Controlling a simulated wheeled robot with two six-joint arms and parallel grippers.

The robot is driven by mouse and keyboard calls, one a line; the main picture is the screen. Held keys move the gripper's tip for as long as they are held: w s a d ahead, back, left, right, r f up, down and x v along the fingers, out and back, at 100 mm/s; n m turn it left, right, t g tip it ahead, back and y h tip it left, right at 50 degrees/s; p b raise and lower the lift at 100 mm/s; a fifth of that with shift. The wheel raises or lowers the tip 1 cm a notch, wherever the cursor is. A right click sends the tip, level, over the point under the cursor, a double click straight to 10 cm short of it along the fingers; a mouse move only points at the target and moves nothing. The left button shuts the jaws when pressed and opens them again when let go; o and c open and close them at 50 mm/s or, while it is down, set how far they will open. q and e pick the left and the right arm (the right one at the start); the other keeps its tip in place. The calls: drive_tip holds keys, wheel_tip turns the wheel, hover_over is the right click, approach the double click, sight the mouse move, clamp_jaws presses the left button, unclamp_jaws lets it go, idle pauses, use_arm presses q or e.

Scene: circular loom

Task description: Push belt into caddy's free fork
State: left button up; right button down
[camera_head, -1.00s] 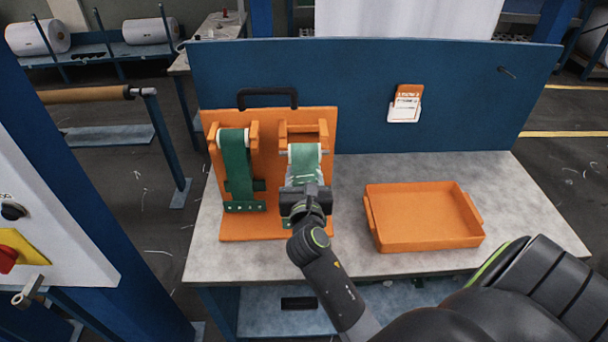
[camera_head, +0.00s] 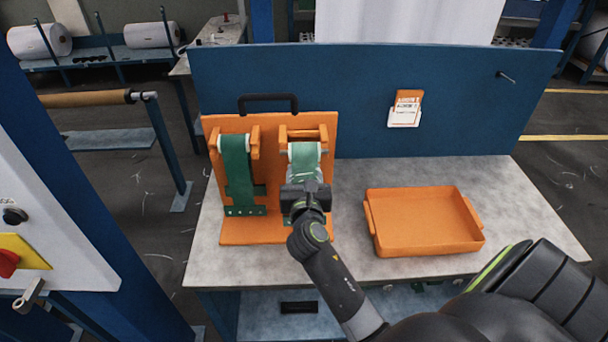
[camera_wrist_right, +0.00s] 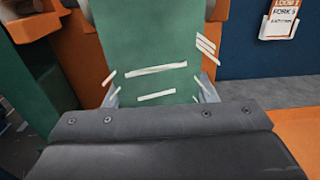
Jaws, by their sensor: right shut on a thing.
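The orange caddy (camera_head: 228,232) stands upright on the table with a fork at its upper left and another at its upper right. A dark green belt (camera_head: 238,172) hangs from the left fork. A lighter green, worn belt (camera_head: 304,157) with white streaks is at the right fork (camera_head: 322,136), its rod end at the prongs; I cannot tell how deep it sits. My right gripper (camera_head: 304,186) is shut on this worn belt below the fork. In the right wrist view the worn belt (camera_wrist_right: 152,62) passes between the fingers (camera_wrist_right: 158,93). My left gripper is not in view.
An empty orange tray (camera_head: 424,247) lies on the table to the right. A blue back panel (camera_head: 440,80) stands behind, with a card holder (camera_head: 405,108) on it. The caddy has a black handle (camera_head: 268,97) on top. The table between caddy and tray is clear.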

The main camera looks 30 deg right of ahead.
drive_tip(key=shift+w+r, duration=0.1)
drive_tip(key=shift+x, duration=1.7)
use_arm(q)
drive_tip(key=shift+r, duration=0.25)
use_arm(e)
drive_tip(key=c, duration=0.5)
unclamp_jaws()
use_arm(q)
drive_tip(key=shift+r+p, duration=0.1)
drive_tip(key=shift+p, duration=0.25)
